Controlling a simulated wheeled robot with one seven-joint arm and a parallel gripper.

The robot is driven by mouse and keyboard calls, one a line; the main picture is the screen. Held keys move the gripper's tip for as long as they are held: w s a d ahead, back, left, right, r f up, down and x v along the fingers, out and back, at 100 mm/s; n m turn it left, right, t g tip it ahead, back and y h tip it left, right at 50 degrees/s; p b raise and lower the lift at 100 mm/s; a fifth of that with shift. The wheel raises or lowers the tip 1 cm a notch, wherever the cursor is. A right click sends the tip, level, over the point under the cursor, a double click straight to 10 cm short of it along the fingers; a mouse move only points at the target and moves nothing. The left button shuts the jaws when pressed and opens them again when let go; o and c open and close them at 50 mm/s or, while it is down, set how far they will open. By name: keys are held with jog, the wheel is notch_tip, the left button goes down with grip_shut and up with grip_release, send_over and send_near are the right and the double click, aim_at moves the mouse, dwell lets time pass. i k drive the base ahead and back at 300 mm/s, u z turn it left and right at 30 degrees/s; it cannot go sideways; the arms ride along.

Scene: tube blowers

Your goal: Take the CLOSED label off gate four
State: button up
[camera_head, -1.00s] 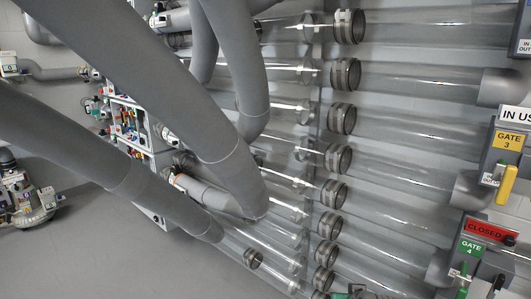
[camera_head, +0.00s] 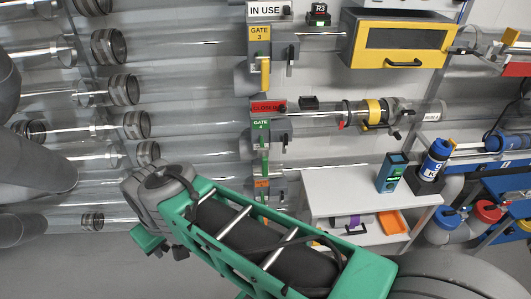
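The red CLOSED label (camera_head: 266,107) sits on top of the gate four unit, right above the green GATE 4 plate (camera_head: 260,127). A green handle (camera_head: 265,162) hangs below that plate. My green and grey arm crosses the lower middle of the view, below and in front of gate four. My gripper's fingers do not show, so I cannot see whether they hold anything.
Gate three (camera_head: 260,37) with a white IN USE label (camera_head: 263,10) is above gate four. A yellow-framed box (camera_head: 398,40) is at the upper right. Clear tubes run left.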

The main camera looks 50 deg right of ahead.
aim_at(280, 105)
jog(key=z, duration=1.5)
